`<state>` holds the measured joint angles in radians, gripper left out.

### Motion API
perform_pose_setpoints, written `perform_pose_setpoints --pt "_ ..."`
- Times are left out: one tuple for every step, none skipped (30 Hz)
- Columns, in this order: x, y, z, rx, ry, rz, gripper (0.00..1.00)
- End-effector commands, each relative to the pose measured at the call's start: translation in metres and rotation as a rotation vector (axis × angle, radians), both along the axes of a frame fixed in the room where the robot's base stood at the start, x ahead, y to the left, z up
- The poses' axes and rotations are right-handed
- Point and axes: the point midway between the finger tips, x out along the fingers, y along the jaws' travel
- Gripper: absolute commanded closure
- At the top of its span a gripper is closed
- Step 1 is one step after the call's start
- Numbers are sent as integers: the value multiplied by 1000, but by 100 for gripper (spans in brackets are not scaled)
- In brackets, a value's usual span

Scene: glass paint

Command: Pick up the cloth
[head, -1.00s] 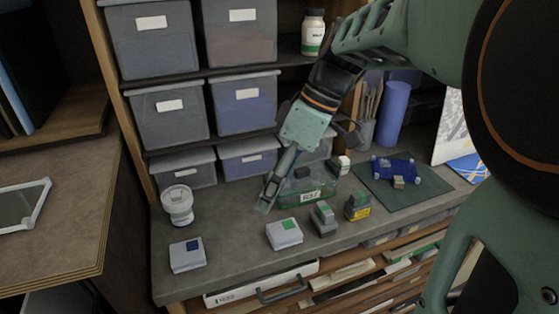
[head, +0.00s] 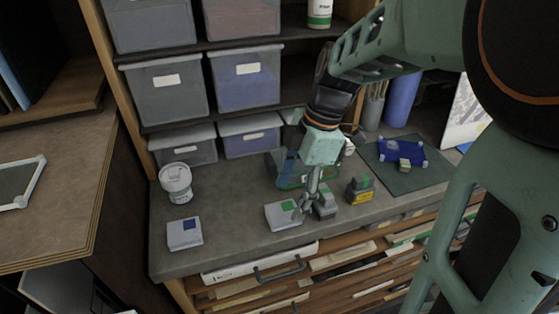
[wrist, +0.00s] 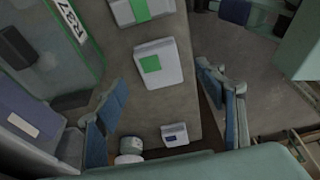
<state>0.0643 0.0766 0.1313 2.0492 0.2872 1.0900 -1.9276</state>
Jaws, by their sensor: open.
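Nothing in view is plainly a cloth. A flat dark blue piece (head: 402,152) with pale corners lies on a dark green mat (head: 436,180) at the right of the worktop; I cannot tell if it is the cloth. A small block (head: 404,164) is at its front edge. My gripper (head: 308,208) points down over the worktop, left of the mat, in front of the green glass box (head: 288,178). In the wrist view my gripper (wrist: 165,80) is open, with no held object visible. A white box with a green label (wrist: 160,66) shows between its fingers.
Several small boxes line the front: a blue-labelled box (head: 185,234), a green-labelled one (head: 282,215) and a yellow one (head: 359,190). A white tub (head: 176,184) stands left. Grey bins (head: 166,92) fill the shelves. Open drawers (head: 330,262) are below. A blue cylinder (head: 401,100) stands behind.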

Motion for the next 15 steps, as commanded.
perform_pose_setpoints --pt "-2 3 -6 0 6 2 36" --pt "-2 4 -11 0 7 2 36" --pt "-3 7 -16 1 8 2 36" --pt "-3 8 -21 1 7 2 36" --pt "-4 10 -25 1 7 2 36" --pt "-4 11 -32 0 7 1 36" --pt "-4 12 -35 0 6 1 36" --pt "-4 13 -38 0 5 0 36" --pt "-4 13 -41 0 5 0 36" --pt "-4 14 -43 0 4 0 36" --pt "-4 14 -44 -1 3 0 36" --pt "-4 14 -45 -1 3 0 36" --pt "-4 14 -45 -1 2 0 36" --pt "-4 14 -45 -1 2 0 36" --pt "-4 14 -45 -1 2 0 36"
